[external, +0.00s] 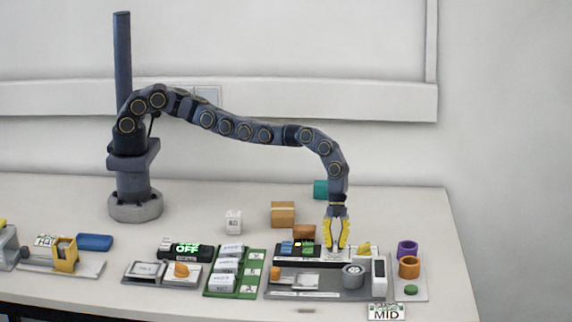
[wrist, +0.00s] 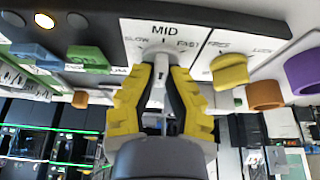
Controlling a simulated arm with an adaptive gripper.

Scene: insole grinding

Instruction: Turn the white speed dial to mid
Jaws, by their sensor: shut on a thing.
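The white speed dial (wrist: 161,58) is on a white panel (wrist: 125,30) marked SLOW at left, MID above and FAST at right. My gripper (wrist: 163,72) has its two yellow fingers on either side of the dial and is shut on it. The fingers hide most of the dial, so I cannot tell exactly where it points. In the external view my gripper (external: 337,246) reaches straight down to the panel (external: 297,263), and the dial is hidden there between the fingers.
A yellow knob (wrist: 230,72) marked FREE and LOCK sits close to the right finger. Green (wrist: 88,58) and blue (wrist: 36,55) switches are at left. Orange (external: 409,267) and purple (external: 407,249) rings stand at right. A MID card (external: 386,313) lies at the front edge.

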